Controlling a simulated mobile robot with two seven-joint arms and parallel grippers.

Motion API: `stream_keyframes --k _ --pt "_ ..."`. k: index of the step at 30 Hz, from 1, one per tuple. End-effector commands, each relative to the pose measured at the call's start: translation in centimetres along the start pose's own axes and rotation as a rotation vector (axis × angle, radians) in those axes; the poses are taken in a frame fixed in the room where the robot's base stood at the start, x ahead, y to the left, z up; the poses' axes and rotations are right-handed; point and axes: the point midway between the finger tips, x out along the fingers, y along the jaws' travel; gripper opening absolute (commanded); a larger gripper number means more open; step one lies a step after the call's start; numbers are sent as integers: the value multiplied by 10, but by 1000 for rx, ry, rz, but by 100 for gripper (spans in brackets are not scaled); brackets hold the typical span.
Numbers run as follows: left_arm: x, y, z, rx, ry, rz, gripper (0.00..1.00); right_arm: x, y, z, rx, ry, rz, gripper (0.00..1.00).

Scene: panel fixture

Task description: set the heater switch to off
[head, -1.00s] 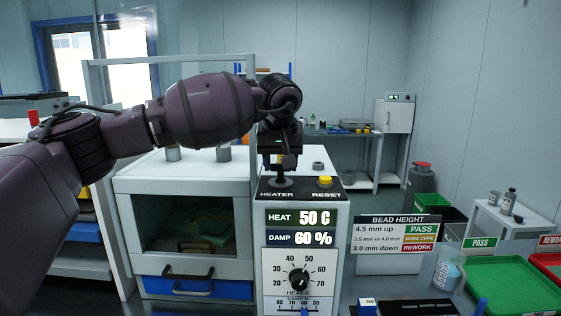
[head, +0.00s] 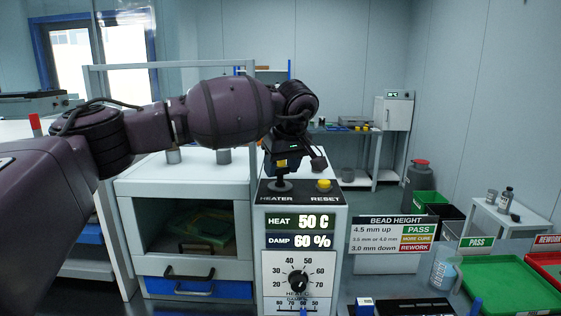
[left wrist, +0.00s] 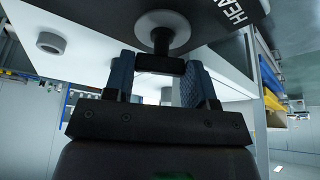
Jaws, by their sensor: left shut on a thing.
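The heater switch (head: 280,186) is a dark lever on a round base, above the label HEATER on top of the control panel (head: 259,262). My left gripper (head: 279,171) comes down on it from above, with the wrist tilted. In the left wrist view, the blue fingers of my left gripper (left wrist: 160,74) are shut on the black end of the heater switch (left wrist: 162,38), whose stem and round base show beyond. The fingers partly hide the lever in the head view, so its exact setting is hard to read. My right gripper is out of view.
A yellow RESET button (head: 323,185) sits just right of the switch. The panel display (head: 300,221) reads HEAT 50 C and DAMP 60 %, with a dial (head: 298,281) below. A white cabinet (head: 130,187) stands left; a green tray (head: 510,284) lies right.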

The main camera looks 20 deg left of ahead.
Motion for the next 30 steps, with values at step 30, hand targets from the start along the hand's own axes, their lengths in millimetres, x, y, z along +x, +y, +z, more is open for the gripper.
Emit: stream_keyframes --k 30 --pt "-1 6 -4 -846 0 -348 27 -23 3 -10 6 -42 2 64"
